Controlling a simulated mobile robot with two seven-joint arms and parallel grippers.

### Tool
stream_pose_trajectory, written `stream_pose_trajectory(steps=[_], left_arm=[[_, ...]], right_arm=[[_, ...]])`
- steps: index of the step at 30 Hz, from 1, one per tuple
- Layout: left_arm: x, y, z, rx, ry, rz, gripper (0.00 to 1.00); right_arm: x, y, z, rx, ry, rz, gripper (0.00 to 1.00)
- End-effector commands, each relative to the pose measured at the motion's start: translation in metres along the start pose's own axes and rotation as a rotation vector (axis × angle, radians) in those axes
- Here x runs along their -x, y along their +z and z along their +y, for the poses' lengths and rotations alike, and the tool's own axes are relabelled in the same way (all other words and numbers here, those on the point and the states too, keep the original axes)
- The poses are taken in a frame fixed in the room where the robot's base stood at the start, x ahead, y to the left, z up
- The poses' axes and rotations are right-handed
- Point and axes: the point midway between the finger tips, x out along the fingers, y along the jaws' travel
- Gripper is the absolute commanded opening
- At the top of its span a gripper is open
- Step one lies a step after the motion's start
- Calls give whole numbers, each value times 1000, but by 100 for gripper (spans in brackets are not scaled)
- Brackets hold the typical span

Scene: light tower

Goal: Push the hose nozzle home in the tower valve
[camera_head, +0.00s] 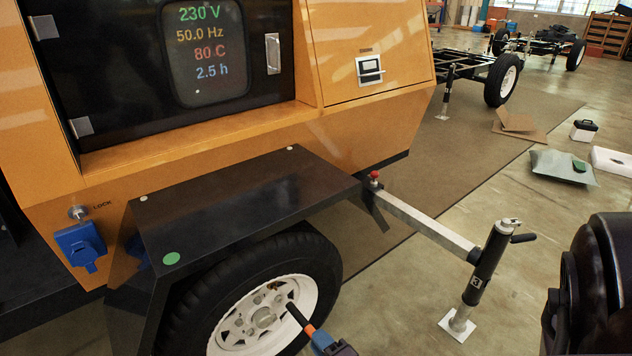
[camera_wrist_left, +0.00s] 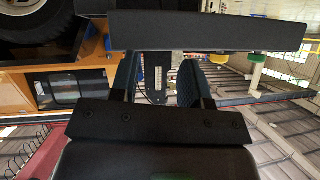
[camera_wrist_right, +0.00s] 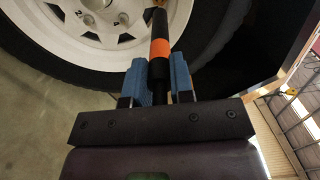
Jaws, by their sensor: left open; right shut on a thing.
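The hose nozzle (camera_head: 296,315) is a black rod with an orange band. My right gripper (camera_head: 322,342) is shut on it. In the right wrist view the nozzle (camera_wrist_right: 160,48) stands out between the blue fingers of the right gripper (camera_wrist_right: 160,78), its tip pointing at the white wheel rim. A small brass-coloured piece (camera_wrist_right: 158,3) shows at the tip, at the top edge; I cannot tell whether it is the tower valve or whether they touch. My left gripper (camera_wrist_left: 158,82) is open, in its own wrist view only; a dark piece with pale marks shows between its fingers.
The white wheel (camera_head: 262,318) with its black tyre sits under a black fender (camera_head: 240,205) of the orange light tower (camera_head: 210,130). A jack leg (camera_head: 485,265) on a steel arm stands to the right. Open floor lies between wheel and jack.

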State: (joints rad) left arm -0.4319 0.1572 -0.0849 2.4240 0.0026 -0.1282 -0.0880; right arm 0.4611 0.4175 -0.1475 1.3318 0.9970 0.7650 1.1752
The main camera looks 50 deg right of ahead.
Motion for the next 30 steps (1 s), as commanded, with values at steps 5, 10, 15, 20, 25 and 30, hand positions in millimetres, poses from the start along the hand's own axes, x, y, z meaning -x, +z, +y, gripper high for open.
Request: stream_pose_trajectory(steps=[5, 10, 15, 20, 25, 30], left_arm=[[0, 1, 0, 1, 0, 1, 43], [0, 1, 0, 4, -2, 8, 43], [0, 2, 0, 7, -2, 12, 43], [0, 3, 0, 11, -1, 15, 43], [0, 1, -1, 14, -5, 32, 43], [0, -2, -3, 16, -11, 43, 43]], right_arm=[[1, 0, 0, -10, 1, 1, 0], [-3, 0, 0, -19, 0, 1, 0], [-13, 0, 1, -19, 0, 1, 0], [-26, 1, 1, -19, 1, 1, 0], [-38, 0, 1, -18, 1, 2, 0], [-45, 1, 1, -19, 2, 1, 0]])
